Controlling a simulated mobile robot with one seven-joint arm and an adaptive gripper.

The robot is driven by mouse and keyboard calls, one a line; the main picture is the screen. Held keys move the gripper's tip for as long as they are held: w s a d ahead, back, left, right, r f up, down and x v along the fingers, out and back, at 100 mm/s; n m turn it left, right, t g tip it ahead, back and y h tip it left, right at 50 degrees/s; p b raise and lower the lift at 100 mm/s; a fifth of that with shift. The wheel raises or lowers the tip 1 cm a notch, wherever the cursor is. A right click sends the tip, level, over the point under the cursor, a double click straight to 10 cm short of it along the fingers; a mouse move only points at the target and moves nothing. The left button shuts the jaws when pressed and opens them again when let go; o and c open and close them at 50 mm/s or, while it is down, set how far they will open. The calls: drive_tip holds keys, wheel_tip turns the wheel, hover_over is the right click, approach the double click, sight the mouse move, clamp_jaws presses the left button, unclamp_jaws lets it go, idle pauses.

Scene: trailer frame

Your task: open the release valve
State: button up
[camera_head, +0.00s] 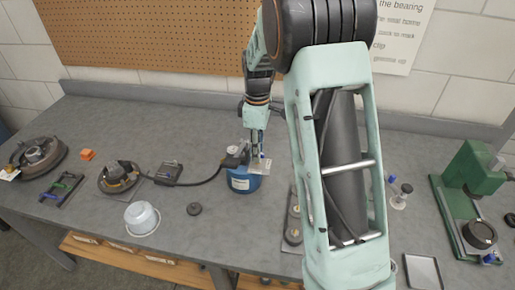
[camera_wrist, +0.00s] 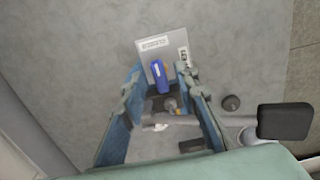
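A blue canister (camera_head: 243,183) stands on the bench with a grey fitting and hose on its top. In the wrist view a blue lever (camera_wrist: 160,78) sits on a small grey valve body (camera_wrist: 169,104), beside a pale labelled plate (camera_wrist: 152,45). My gripper (camera_head: 255,150) is above the canister top, pointing down. In the wrist view my gripper (camera_wrist: 159,70) is open, with one finger on each side of the lever. Gaps show between the fingers and lever; I cannot tell whether either touches. My fingers hide part of the canister top in the head view.
A white bowl (camera_head: 141,217) and dark puck (camera_head: 194,209) lie front left. A green press (camera_head: 470,190) stands right. The pegboard wall (camera_head: 150,30) is behind.

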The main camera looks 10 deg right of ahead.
clamp_jaws()
drive_tip(key=shift+m, duration=0.4)
drive_tip(key=m, duration=0.2)
drive_tip(key=shift+m+b, duration=0.3)
drive_tip(key=shift+m, duration=0.1)
drive_tip(key=m, duration=0.3)
drive_tip(key=shift+m, duration=0.3)
drive_tip(key=m, duration=0.5)
drive_tip(key=shift+b, duration=0.3)
drive_tip(key=m, duration=0.5)
drive_tip(key=shift+m, duration=0.5)
